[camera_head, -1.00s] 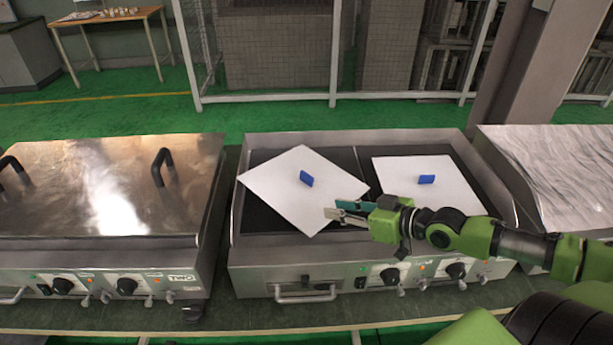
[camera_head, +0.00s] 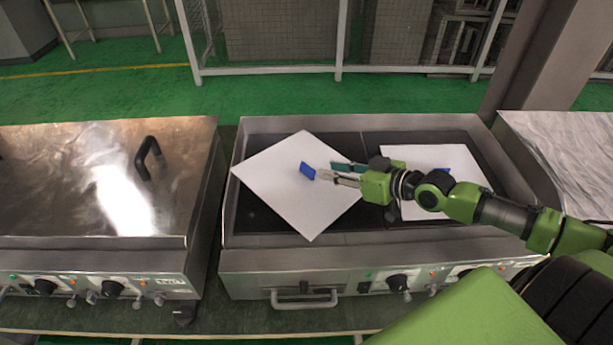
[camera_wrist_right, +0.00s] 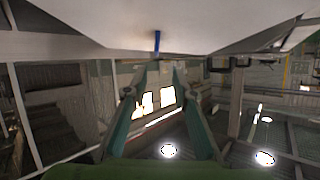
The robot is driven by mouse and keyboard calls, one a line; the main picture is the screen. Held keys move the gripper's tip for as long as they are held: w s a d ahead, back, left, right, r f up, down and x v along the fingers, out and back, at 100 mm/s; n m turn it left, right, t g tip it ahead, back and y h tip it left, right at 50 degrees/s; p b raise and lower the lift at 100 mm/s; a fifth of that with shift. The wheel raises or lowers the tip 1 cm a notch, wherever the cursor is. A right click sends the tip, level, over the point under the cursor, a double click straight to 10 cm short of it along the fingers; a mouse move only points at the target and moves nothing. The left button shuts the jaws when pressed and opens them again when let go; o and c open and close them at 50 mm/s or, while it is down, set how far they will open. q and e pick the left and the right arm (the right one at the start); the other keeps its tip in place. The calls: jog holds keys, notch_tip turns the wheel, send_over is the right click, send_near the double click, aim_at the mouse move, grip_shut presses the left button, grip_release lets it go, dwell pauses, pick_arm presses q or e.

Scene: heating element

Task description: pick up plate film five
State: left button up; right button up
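Two white square sheets with blue tabs lie on the dark heating surface; no number shows on either. The left sheet (camera_head: 290,205) lies turned like a diamond, with its blue tab (camera_head: 307,171) near the middle. The right sheet (camera_head: 425,154) has its blue tab (camera_head: 443,171) partly hidden behind my right arm. My right gripper (camera_head: 328,170) is open, its fingertips just right of the left sheet's tab. In the right wrist view a blue tab (camera_wrist_right: 157,41) stands out from a white sheet (camera_wrist_right: 150,20) beyond the parted fingers (camera_wrist_right: 167,72). My left gripper is not in view.
The heating unit (camera_head: 300,258) has raised metal walls around its surface. A closed metal-lidded unit (camera_head: 80,190) with a black handle (camera_head: 147,157) stands left, and a silver-topped unit (camera_head: 560,160) stands right. A white fence frame (camera_head: 270,75) stands behind.

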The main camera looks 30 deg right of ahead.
aim_at(310, 168)
jog(key=x, duration=0.3)
jog(key=shift+w+f, duration=0.1)
jog(key=shift+w, duration=0.15)
jog(key=shift+w+a+f, duration=0.25)
jog(key=shift+w+a, duration=0.05)
jog(key=shift+w, duration=0.25)
jog(key=shift+w+a+f, duration=0.15)
jog(key=shift+w+f, duration=0.35)
jog(key=shift+w, duration=0.15)
jog(key=x, duration=0.4)
jog(key=shift+f, duration=0.35)
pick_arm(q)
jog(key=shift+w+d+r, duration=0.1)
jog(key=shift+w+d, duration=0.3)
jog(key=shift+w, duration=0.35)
pick_arm(e)
grip_shut()
